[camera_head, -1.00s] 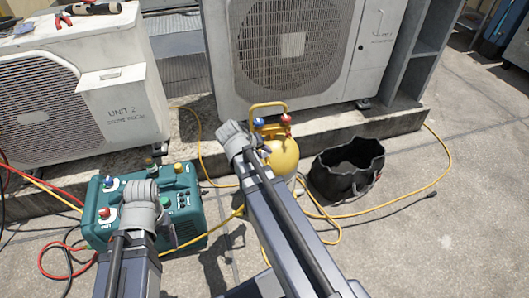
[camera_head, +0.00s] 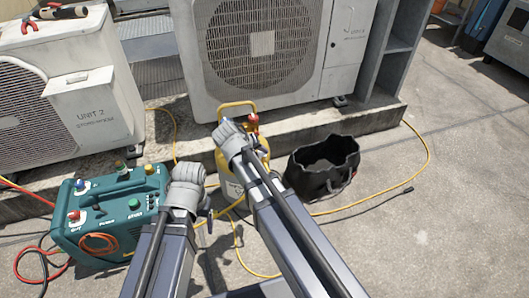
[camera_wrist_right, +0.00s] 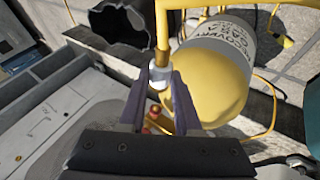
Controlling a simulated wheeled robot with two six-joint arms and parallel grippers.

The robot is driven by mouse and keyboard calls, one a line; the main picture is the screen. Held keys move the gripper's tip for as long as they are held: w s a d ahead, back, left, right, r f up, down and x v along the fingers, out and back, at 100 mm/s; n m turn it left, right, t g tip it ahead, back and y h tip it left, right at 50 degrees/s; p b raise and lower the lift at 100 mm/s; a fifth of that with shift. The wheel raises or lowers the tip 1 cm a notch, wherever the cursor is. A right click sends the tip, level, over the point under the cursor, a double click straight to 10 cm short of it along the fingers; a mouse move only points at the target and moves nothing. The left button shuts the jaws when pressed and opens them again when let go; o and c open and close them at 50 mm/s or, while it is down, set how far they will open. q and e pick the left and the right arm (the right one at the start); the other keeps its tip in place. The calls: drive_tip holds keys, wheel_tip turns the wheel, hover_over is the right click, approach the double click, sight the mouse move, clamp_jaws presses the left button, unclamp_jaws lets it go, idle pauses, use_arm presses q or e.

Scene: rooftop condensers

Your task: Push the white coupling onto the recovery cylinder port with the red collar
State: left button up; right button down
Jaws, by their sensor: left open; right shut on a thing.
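The yellow recovery cylinder (camera_head: 232,190) stands by the concrete ledge. Its red-collared port (camera_head: 253,120) shows at its top, beside my right wrist. My right gripper (camera_wrist_right: 166,92) is shut on the white coupling (camera_wrist_right: 159,76), which has a brass fitting and a yellow tube above it. In the right wrist view the cylinder (camera_wrist_right: 215,85) lies just behind the fingers, and small red parts (camera_wrist_right: 154,110) show below the coupling, apart from it. In the head view my right arm hides the coupling. My left gripper (camera_head: 207,212) is open, right of the teal machine.
The teal machine (camera_head: 110,215) with hoses stands at left. An open black bag (camera_head: 322,168) stands right of the cylinder. Condenser units (camera_head: 270,50) stand behind on the ledge (camera_head: 380,118). A yellow hose (camera_head: 428,160) loops over the ground.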

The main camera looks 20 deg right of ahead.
drive_tip(key=shift+w, duration=0.2)
drive_tip(key=shift+w+d, duration=0.15)
drive_tip(key=shift+w, duration=2.1)
drive_tip(key=shift+w+d, duration=0.1)
drive_tip(key=shift+w, duration=1.25)
idle(0.4)
drive_tip(key=c, duration=0.5)
unclamp_jaws()
drive_tip(key=shift+s, duration=0.15)
drive_tip(key=shift+s+a, duration=0.15)
drive_tip(key=shift+s, duration=1.7)
drive_tip(key=shift+s+a, duration=0.1)
drive_tip(key=shift+s, duration=1.7)
